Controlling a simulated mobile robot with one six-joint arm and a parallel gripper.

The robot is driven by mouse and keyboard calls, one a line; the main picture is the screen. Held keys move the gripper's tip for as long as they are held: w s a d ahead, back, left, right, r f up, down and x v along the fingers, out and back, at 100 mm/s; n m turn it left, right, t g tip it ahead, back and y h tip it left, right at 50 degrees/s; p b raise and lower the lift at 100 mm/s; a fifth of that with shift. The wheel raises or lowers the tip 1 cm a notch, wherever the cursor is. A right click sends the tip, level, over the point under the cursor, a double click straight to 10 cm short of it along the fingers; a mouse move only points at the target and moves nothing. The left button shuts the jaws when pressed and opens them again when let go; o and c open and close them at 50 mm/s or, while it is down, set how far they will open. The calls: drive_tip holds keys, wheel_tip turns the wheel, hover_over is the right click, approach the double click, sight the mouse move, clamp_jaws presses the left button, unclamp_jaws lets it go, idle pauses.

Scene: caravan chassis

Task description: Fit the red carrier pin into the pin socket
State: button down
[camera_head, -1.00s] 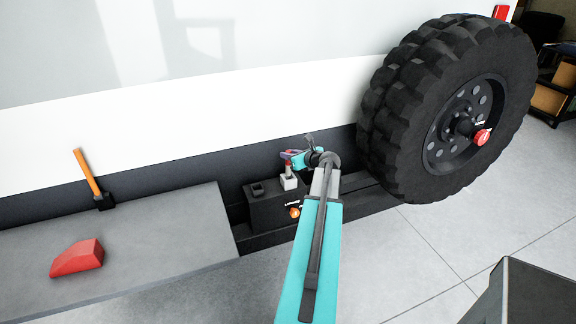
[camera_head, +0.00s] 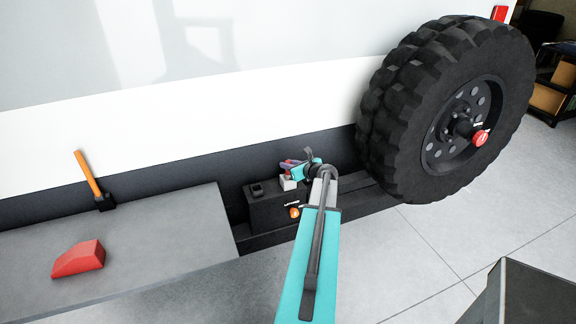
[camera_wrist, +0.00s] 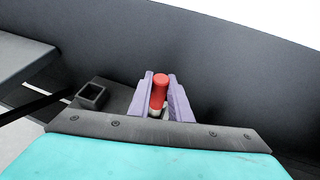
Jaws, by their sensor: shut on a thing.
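The red carrier pin (camera_wrist: 159,90) is upright between the two purple fingers of my gripper (camera_wrist: 165,100) in the wrist view, and the fingers are shut on it. A pale part shows at the pin's lower end. In the head view my gripper (camera_head: 288,167) is low over a light grey block (camera_head: 288,183) on top of a dark box. How deep the pin sits in that block is hidden. A dark square hollow holder (camera_head: 257,189) stands left of the block; it also shows in the wrist view (camera_wrist: 92,95). I cannot tell which of the two is the pin socket.
The dark box (camera_head: 275,212) carries an orange knob (camera_head: 294,212) on its front. A large wheel (camera_head: 450,110) stands close at right. The caravan wall is behind.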

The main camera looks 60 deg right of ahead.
drive_tip(key=shift+f, duration=0.35)
drive_tip(key=c, duration=1.6)
unclamp_jaws()
drive_tip(key=shift+c, duration=0.2)
drive_tip(key=shift+r, duration=0.1)
drive_tip(key=shift+b+v, duration=0.3)
drive_tip(key=shift+v, duration=0.65)
drive_tip(key=b+v, duration=0.2)
drive_tip(key=v, duration=0.8)
drive_tip(key=shift+r, duration=0.15)
